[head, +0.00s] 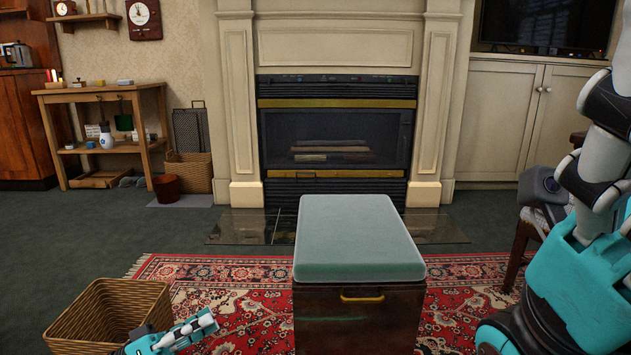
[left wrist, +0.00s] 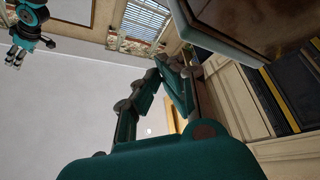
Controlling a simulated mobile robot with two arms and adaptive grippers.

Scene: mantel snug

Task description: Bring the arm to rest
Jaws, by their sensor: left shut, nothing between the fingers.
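My left gripper (head: 208,322) shows at the bottom left of the head view, beside the wicker basket and left of the chest. In the left wrist view its two dark teal fingers (left wrist: 158,78) come together at the tips with nothing between them. My right arm (head: 590,200) is folded upright at the right edge of the head view, and its gripper is outside that view.
A wooden chest (head: 355,320) with a green cushion (head: 358,235) stands in front centre on a red rug (head: 245,275). An open wicker basket (head: 70,328) is at left. A chair with a grey item (head: 540,187) stands near my right arm. The carpet beyond is mostly clear.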

